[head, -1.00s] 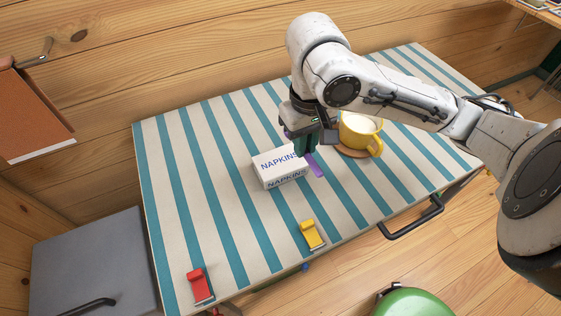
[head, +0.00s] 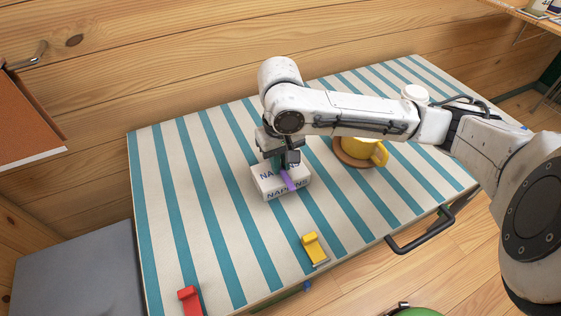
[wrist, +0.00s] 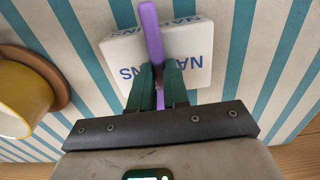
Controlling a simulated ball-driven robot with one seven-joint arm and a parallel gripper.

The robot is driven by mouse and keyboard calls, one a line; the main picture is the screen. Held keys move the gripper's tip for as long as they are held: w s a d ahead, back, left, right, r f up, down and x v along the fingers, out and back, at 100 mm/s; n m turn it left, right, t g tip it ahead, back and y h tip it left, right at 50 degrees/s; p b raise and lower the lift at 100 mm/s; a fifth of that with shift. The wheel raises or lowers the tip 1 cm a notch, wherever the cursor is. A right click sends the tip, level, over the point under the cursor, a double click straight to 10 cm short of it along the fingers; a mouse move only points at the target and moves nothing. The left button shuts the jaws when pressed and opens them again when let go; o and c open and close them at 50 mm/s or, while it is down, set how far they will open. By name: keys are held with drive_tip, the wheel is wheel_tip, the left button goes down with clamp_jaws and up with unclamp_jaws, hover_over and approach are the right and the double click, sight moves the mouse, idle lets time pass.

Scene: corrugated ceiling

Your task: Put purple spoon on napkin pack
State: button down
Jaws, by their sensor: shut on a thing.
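The white napkin pack (head: 266,189) lies on the striped table, its blue lettering partly hidden by my gripper in the head view. It also shows in the wrist view (wrist: 190,35). My gripper (head: 285,166) is over the pack, and its dark green fingers (wrist: 158,82) are shut on the purple spoon (wrist: 149,22). The spoon (head: 289,181) lies across the top of the pack in the picture, one end reaching past the pack's edge. I cannot tell whether it touches the pack.
A yellow mug (head: 363,152) stands on a brown saucer (head: 341,149) to the right of the pack. A yellow clip-like object (head: 313,247) and a red one (head: 188,300) are near the table's front edge. The table (head: 160,200) is clear left of the pack.

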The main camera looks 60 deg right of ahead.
drive_tip(key=shift+f, duration=0.1)
drive_tip(key=c, duration=1.1)
unclamp_jaws()
wheel_tip(320, 180, up, 12)
drive_tip(key=p, duration=0.3)
drive_tip(key=shift+s, duration=0.1)
